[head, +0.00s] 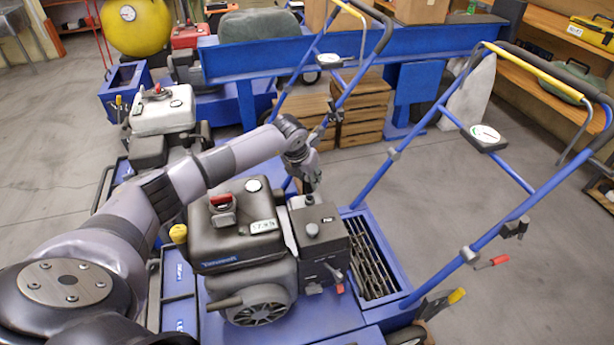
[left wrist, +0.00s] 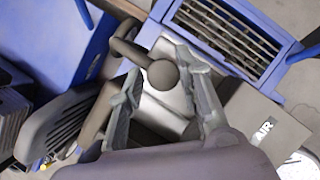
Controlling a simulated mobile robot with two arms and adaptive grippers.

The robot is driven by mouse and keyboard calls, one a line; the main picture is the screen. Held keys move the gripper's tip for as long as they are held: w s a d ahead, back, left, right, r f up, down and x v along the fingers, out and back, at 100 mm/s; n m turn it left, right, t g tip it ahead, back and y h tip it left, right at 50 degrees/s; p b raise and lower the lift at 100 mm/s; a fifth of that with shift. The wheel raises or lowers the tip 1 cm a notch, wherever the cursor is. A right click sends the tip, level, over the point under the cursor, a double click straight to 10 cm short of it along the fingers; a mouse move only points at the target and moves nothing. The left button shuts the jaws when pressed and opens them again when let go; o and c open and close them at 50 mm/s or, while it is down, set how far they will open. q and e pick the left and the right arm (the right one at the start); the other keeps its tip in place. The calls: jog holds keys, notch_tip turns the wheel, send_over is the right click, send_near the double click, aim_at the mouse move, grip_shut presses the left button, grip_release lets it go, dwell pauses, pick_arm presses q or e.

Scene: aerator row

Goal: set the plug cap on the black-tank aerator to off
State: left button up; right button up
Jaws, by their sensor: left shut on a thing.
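The black-tank aerator stands in front in the head view, its dark tank (head: 232,230) carrying a red-topped cap and a small white label. My left gripper (head: 309,188) reaches over to the far side of its engine, beside the dark box with a grey knob. In the left wrist view, my left gripper (left wrist: 158,80) has its two fingers on either side of the plug cap (left wrist: 163,74), a dark rounded end on a thick curved lead. It is shut on this cap. The cap's seat is mostly hidden below the fingers. My right gripper is not in view.
A white-tank aerator (head: 162,110) stands behind at the left. Blue handlebars (head: 505,215) rise at the right. A slatted blue tray (head: 385,255) lies right of the engine. Wooden crates (head: 362,110) stand behind. Open floor lies at the far right.

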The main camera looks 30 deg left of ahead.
pick_arm(q)
jog(key=shift+a, duration=0.35)
grip_shut()
